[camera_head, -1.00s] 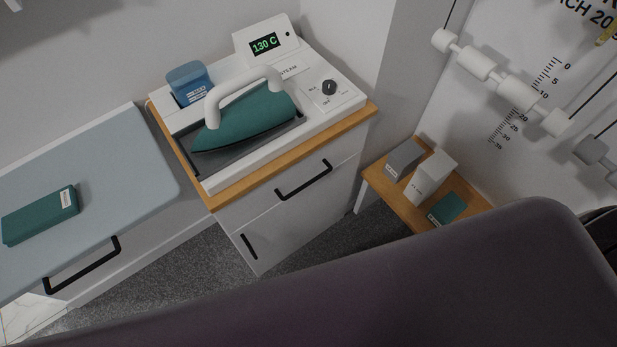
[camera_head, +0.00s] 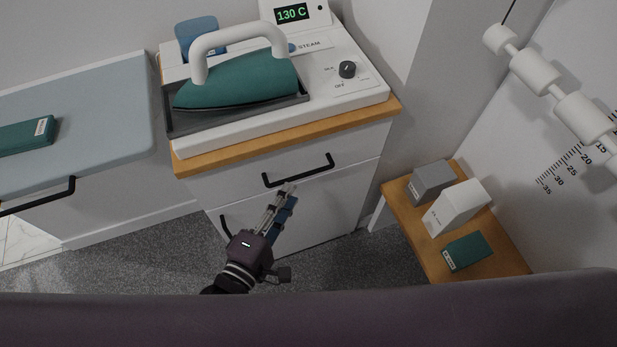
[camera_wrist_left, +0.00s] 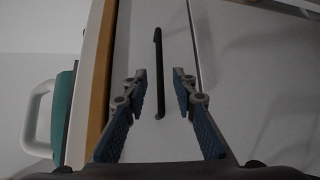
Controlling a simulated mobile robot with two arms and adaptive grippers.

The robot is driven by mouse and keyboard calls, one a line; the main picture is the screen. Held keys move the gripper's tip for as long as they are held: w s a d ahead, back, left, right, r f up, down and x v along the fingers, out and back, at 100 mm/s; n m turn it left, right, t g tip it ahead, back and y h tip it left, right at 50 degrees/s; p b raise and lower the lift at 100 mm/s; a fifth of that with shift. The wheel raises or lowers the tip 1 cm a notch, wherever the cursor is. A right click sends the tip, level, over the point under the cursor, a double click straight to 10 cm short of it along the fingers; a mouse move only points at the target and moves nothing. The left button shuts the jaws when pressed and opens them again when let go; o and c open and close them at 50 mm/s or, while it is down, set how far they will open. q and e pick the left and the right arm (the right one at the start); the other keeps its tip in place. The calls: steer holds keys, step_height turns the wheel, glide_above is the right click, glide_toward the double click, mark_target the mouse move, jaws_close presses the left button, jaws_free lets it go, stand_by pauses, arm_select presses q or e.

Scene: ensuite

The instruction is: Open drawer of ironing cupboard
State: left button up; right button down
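The ironing cupboard (camera_head: 290,215) is white with a wooden top. Its closed upper drawer (camera_head: 340,155) has a black bar handle (camera_head: 298,171). A door with another black handle (camera_head: 226,228) is below. My left gripper (camera_head: 287,188) is just in front of the drawer handle, near its middle. In the left wrist view the handle (camera_wrist_left: 158,70) runs lengthwise between the lines of the two open fingers (camera_wrist_left: 160,78). The fingers stand apart, and I see no contact with the handle. My right gripper is not in view.
A steam station (camera_head: 335,80) with a green iron (camera_head: 240,82) stands on the cupboard. An ironing board (camera_head: 100,115) is at the left. A small wooden table (camera_head: 415,235) with boxes is at the right. Grey carpet (camera_head: 140,265) lies in front.

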mark_target(301, 175)
arm_select(q)
steer(key=x, duration=0.7)
steer(key=shift+w, duration=0.25)
jaws_close()
